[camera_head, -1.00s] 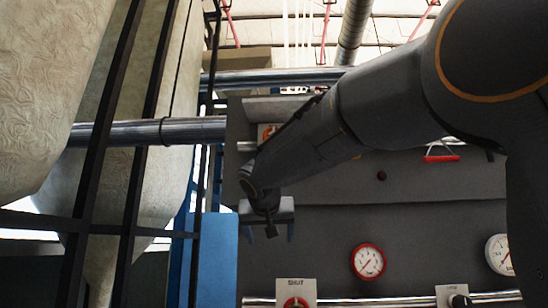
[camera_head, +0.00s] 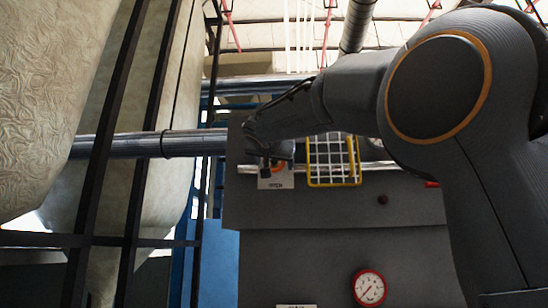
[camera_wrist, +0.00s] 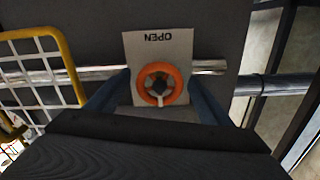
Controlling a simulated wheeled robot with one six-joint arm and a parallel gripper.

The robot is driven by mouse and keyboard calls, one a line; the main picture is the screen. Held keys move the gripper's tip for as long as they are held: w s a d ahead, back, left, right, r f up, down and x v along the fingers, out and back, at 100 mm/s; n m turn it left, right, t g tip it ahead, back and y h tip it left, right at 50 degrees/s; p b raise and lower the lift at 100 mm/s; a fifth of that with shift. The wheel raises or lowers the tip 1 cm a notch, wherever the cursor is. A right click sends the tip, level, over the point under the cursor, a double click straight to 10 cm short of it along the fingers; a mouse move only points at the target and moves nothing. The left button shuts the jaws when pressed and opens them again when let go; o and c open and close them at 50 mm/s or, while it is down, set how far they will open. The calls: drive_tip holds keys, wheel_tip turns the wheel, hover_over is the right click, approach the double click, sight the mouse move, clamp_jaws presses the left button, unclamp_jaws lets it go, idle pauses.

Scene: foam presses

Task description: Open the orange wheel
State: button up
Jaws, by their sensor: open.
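The orange wheel (camera_wrist: 179,82) is a round ring with a dark centre, mounted on a pale plate (camera_wrist: 158,45) marked OPEN, which appears upside down in the wrist view. My gripper (camera_wrist: 157,84) is open, its two blue-grey fingers to the left and right of the wheel; I cannot tell whether they touch it. In the head view, my gripper (camera_head: 267,165) is at the OPEN plate (camera_head: 276,183). Only part of the orange wheel (camera_head: 279,168) shows there, the rest being hidden by the gripper.
A yellow-framed white grid (camera_head: 333,160) is just right of the wheel; it also shows in the wrist view (camera_wrist: 40,75). A metal pipe (camera_wrist: 95,73) runs behind the plate. A red-rimmed gauge (camera_head: 369,287) is below. Dark frame bars (camera_head: 148,150) and big pale bags are at left.

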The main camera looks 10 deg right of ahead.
drive_tip(key=shift+w+d+p, duration=0.25)
drive_tip(key=shift+w+p, duration=0.05)
drive_tip(key=shift+w, duration=0.4)
drive_tip(key=shift+c, duration=0.3)
drive_tip(key=c, duration=1)
